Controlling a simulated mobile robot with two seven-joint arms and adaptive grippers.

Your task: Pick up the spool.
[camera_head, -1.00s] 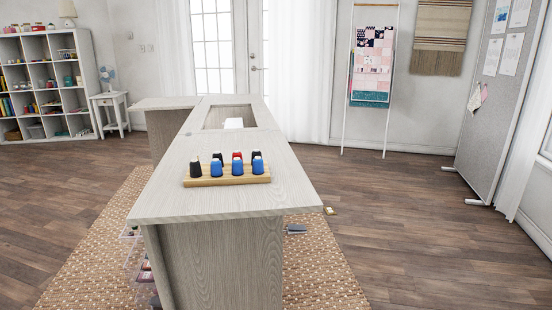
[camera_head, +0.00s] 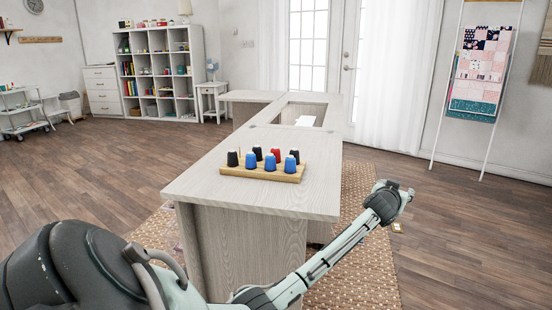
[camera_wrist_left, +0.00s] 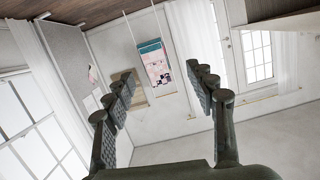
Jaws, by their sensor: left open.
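Several spools stand upright in two rows on a wooden holder (camera_head: 262,175) on the grey wood cabinet top (camera_head: 215,185). The front row has a black spool (camera_head: 232,158) at its left end, then blue spools such as this one (camera_head: 270,162). The back row has a red spool (camera_head: 275,154) between black ones. Which spool is meant, I cannot tell. My left gripper (camera_wrist_left: 165,80) is open and empty in the left wrist view, pointing toward the room's walls, with no spool in sight there. I cannot make out its fingers in the head view. My right gripper is not in view.
One of my arms crosses the head view's lower part, its far joint right of the cabinet's front corner. An opening (camera_head: 302,115) lies in the cabinet top behind the holder. The top around the holder is clear. A quilt rack (camera_head: 480,75) stands back right.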

